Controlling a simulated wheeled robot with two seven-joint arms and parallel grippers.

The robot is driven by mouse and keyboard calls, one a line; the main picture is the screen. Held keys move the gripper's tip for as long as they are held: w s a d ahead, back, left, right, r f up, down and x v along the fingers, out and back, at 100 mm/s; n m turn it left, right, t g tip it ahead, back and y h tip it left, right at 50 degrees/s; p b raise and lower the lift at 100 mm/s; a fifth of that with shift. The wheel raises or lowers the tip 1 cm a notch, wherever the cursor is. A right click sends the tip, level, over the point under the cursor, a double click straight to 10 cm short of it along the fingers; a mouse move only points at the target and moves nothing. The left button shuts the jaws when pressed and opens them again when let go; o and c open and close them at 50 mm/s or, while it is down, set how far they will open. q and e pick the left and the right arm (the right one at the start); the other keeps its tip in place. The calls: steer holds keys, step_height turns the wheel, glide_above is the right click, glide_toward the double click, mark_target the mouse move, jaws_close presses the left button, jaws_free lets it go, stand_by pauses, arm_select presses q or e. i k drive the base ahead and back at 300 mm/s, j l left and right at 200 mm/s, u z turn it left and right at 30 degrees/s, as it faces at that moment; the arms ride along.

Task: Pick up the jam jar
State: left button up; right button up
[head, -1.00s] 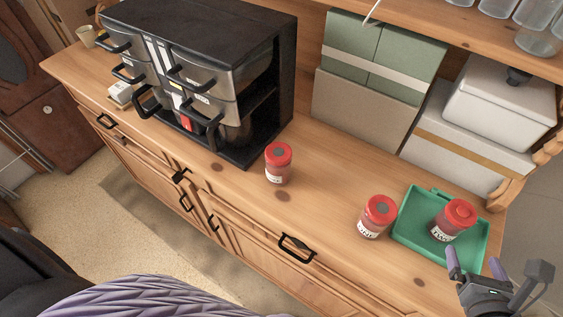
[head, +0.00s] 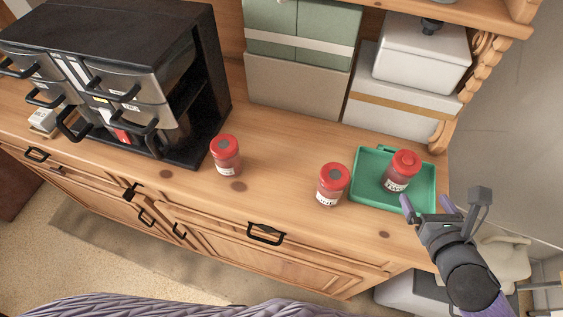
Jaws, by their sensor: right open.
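Three red-lidded jars stand upright on the wooden dresser top. One jar (head: 225,156) is beside the black drawer unit. A second jar (head: 331,185) is just left of the green tray (head: 365,161). A third jar (head: 401,172) stands in the tray. The labels are too small to read, so I cannot tell which one is the jam jar. My right gripper (head: 428,203) is open and empty at the tray's front right edge, its fingers pointing toward the jar in the tray. I cannot see contact with that jar. My left gripper is not in view.
A black drawer unit (head: 150,30) fills the left of the dresser top (head: 285,150). Green and beige boxes (head: 295,85) and a white lidded box (head: 420,58) stand at the back. The wood between the left and middle jars is clear.

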mark_target(333, 177)
steer(key=i+j+z, duration=0.1)
steer(key=j+z, duration=0.25)
steer(key=j, duration=0.2)
steer(key=j+z, duration=0.75)
steer(key=j, duration=0.3)
steer(key=k, duration=0.05)
